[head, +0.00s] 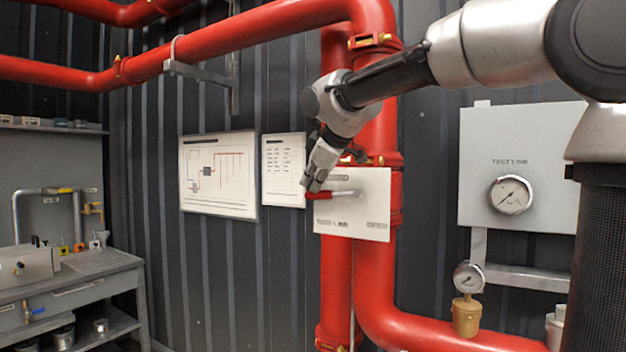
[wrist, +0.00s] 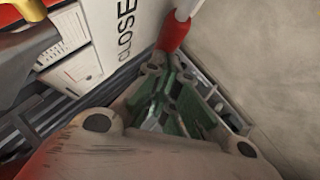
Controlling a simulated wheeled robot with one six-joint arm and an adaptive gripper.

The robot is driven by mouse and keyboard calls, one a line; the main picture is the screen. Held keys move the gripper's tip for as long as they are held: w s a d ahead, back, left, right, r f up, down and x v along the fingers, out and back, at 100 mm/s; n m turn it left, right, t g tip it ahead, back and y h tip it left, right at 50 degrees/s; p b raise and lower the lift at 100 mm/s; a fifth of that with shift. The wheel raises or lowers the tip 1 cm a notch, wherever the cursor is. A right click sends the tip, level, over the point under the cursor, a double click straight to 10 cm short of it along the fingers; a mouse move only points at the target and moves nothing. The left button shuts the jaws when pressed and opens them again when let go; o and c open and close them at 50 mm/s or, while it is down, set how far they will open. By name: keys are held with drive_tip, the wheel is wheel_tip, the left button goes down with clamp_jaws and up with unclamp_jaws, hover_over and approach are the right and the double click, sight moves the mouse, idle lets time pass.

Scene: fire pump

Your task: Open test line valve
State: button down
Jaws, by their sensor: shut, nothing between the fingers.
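The test line valve's lever shows on a white plate (head: 352,222) in front of the red pipe. Its silver bar (head: 341,193) lies about level, with a red grip (head: 317,195) at its left end. My gripper (head: 313,184) is just above the grip, pointing down. In the wrist view my gripper (wrist: 168,100) is shut with nothing between its fingers. The red grip (wrist: 173,34) is just past the fingertips there; I cannot tell whether they touch. Lettering beginning "CLOSE" (wrist: 127,28) is next to it, cut off by the frame.
A grey panel (head: 530,150) with a gauge (head: 511,195) is at right. A brass-based gauge (head: 468,279) stands on the lower red pipe (head: 430,330). Posted sheets (head: 219,175) hang on the dark wall. A grey workbench (head: 85,275) is at left.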

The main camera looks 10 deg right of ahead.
drive_tip(key=s+d+f+n+g+h, duration=0.1)
drive_tip(key=f+g+h, duration=0.3)
drive_tip(key=f, duration=0.2)
drive_tip(key=s+d+f+n+g+h, duration=0.1)
drive_tip(key=s+d+f+g+h, duration=0.1)
drive_tip(key=f+g+h, duration=0.3)
drive_tip(key=shift+f+n, duration=0.4)
drive_tip(key=shift+f, duration=0.05)
drive_tip(key=shift+r, duration=0.8)
